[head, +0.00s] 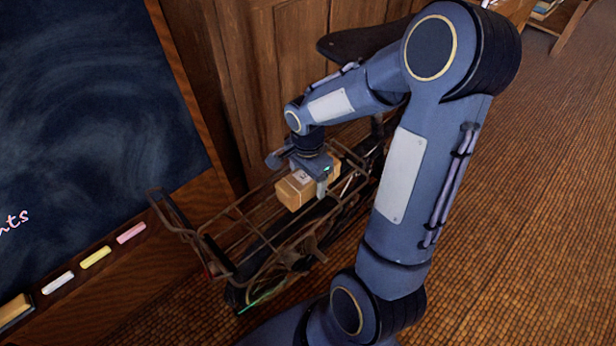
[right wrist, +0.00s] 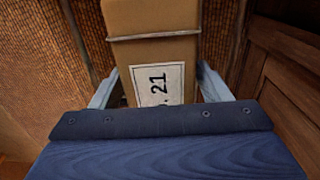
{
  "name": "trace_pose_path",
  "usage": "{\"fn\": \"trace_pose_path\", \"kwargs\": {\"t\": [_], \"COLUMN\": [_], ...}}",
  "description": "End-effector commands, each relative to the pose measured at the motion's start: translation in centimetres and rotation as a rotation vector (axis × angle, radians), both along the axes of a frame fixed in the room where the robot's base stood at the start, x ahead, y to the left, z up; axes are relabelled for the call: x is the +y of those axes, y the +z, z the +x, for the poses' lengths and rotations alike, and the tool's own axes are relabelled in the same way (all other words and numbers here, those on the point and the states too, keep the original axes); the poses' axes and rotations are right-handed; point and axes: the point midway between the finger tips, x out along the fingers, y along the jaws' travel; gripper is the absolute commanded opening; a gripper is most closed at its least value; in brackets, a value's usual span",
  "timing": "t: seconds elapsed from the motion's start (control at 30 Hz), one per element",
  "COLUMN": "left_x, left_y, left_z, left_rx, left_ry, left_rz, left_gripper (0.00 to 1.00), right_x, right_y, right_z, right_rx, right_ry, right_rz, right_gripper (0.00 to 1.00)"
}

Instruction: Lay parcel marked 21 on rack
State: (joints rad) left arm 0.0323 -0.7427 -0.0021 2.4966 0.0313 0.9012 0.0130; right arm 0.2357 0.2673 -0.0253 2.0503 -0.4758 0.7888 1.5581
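The parcel marked 21 (head: 296,189) is a small brown box. Its white label reading 21 shows in the right wrist view, where the parcel (right wrist: 152,50) sits between the fingers of my right gripper (right wrist: 158,84). The fingers meet the parcel's two sides. In the head view my right gripper (head: 312,172) is above the parcel and hides part of its top. The rack (head: 232,212) is a dark metal frame with rails and a raised end at the left. The parcel is over or on its right part; contact with the bars cannot be told. My left gripper is not visible.
A blackboard (head: 90,90) with a chalk ledge stands at the left, holding pink chalk (head: 131,233), yellow chalk (head: 96,257) and an eraser (head: 13,309). A wooden panelled wall (head: 285,70) is behind the rack. The woven floor (head: 530,200) at the right is clear.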

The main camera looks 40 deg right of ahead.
Motion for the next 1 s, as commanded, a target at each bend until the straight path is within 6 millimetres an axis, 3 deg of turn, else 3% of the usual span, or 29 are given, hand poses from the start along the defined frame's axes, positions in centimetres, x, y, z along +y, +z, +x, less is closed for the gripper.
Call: {"fn": "trace_pose_path", "kwargs": {"t": [0.3, 0.43, 0.8, 1.0], "left_x": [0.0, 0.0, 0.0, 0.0], "left_y": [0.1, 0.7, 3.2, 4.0], "left_z": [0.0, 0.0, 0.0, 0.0], "left_rx": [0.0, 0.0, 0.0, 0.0], "left_ry": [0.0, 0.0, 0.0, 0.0], "left_rz": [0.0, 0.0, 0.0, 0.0], "left_gripper": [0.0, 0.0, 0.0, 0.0], "right_x": [0.0, 0.0, 0.0, 0.0], "right_y": [0.1, 1.1, 8.8, 11.6], "right_z": [0.0, 0.0, 0.1, 0.0], "right_rx": [0.0, -0.001, -0.004, -0.002], "right_ry": [0.0, 0.0, 0.0, 0.0], "right_rz": [0.0, -0.001, -0.001, 0.0], "right_gripper": [0.76, 0.76, 0.76, 0.76]}}
